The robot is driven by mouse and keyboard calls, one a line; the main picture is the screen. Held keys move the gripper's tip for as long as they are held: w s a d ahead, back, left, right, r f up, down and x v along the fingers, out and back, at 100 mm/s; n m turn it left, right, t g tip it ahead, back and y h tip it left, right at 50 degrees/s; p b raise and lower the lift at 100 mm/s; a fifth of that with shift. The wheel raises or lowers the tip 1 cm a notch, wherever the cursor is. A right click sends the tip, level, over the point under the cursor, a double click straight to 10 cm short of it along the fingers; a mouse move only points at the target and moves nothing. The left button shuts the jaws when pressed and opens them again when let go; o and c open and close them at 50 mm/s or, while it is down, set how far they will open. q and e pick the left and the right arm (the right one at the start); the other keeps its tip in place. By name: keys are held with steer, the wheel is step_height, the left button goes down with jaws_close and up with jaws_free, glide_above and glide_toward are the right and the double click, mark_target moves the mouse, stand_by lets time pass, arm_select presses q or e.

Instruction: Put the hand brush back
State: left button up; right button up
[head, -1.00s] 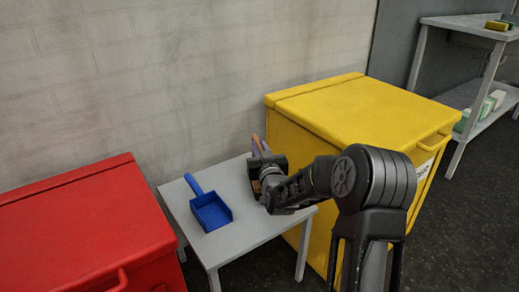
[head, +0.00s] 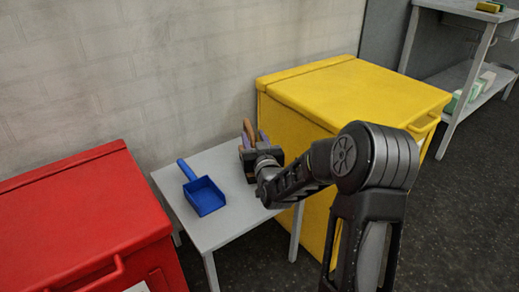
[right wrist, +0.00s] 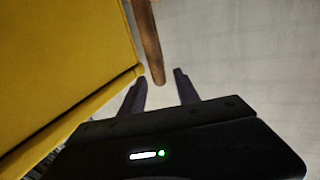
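The hand brush shows as a brown wooden handle (head: 248,130) behind my right gripper, above the far right part of the small grey table (head: 228,230). Its bristles are hidden in the head view. In the right wrist view the handle (right wrist: 148,42) comes down from the top, and its end lies between the fingertips. My right gripper (head: 255,138) has its two dark fingers spread, with visible gaps on both sides of the handle in the wrist view (right wrist: 160,80). I cannot tell what the brush rests on. My left gripper is not in view.
A blue dustpan (head: 205,196) lies on the table's left part. A red bin (head: 80,220) stands at the left and a yellow bin (head: 350,90) close at the right. A wall rises behind. A grey shelf (head: 460,75) with sponges and bottles stands far right.

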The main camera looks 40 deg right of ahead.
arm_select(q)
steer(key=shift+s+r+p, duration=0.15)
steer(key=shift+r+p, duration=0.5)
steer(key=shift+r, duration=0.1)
arm_select(e)
steer(key=v, duration=0.8)
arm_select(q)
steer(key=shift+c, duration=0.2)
arm_select(e)
steer(key=shift+s, duration=0.1)
stand_by(0.5)
